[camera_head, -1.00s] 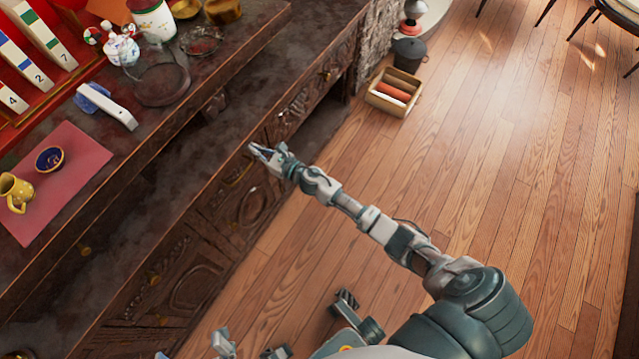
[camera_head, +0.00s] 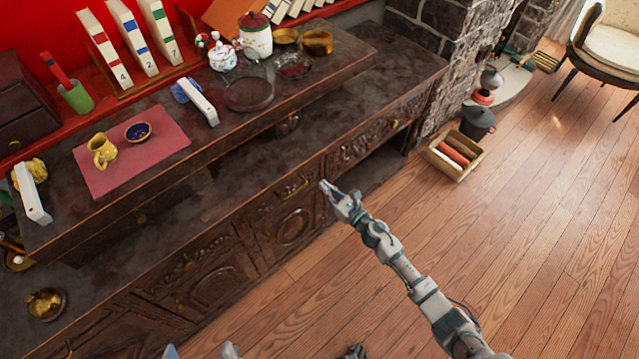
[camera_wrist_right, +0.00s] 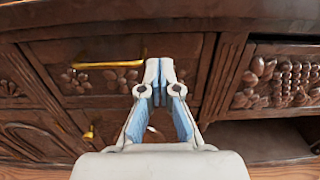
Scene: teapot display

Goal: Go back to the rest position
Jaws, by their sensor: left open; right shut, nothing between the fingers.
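My right gripper (camera_head: 325,188) is shut and empty, in front of the carved wooden cabinet (camera_head: 215,262), beside its drawers. In the right wrist view the fingertips of this gripper (camera_wrist_right: 160,72) are together with nothing between them. A drawer with a brass handle (camera_wrist_right: 108,65) is behind them. My left gripper (camera_head: 200,351) shows only as two separate fingertips at the bottom edge of the head view. It is open, and the rest of it is out of the picture.
On the cabinet top are a pink mat (camera_head: 165,150) with a yellow jug (camera_head: 102,151) and a blue bowl (camera_head: 138,131), plus a white teapot (camera_head: 222,56). A box with rolls (camera_head: 455,158) stands on the floor. The wooden floor (camera_head: 510,240) at right is clear.

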